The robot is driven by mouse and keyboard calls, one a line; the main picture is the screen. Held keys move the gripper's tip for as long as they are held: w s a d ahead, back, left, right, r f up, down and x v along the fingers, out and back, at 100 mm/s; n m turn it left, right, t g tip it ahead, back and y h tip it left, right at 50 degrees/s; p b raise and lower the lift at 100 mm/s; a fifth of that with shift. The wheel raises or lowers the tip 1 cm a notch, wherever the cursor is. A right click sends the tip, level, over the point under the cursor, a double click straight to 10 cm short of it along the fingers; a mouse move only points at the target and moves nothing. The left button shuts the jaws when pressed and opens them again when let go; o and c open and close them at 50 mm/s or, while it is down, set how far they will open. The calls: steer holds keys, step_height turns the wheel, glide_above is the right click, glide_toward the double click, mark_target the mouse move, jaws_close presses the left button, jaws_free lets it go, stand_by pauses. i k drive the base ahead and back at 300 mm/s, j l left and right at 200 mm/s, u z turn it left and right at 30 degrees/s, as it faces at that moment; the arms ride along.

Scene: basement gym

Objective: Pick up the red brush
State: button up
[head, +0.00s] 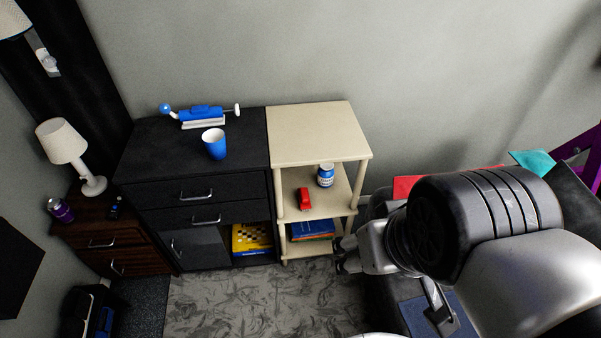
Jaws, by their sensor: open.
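A small red object (304,199), which looks like the red brush, lies on the middle shelf of the cream shelf unit (318,136). Its bristles cannot be made out at this size. My gripper (340,255) is at the lower right of the shelf unit, below and to the right of the red object and apart from it. The gripper is open and nothing shows between its fingers. My arm covers much of the right side of the view.
A blue and white jar (325,175) stands behind and right of the red object on the same shelf. The unit's top board overhangs this shelf. Blue boxes (311,229) lie on the shelf below. A black cabinet (190,160) adjoins on the left, with a blue cup (214,143) on top.

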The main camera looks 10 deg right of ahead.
mark_target(303, 193)
steer(key=i+j+z, duration=0.2)
steer(key=j, duration=0.15)
steer(key=j+z, duration=0.2)
steer(key=i+j+z, duration=0.2)
steer(key=j, duration=0.3)
steer(key=i+j, duration=0.2)
steer(key=i, duration=0.2)
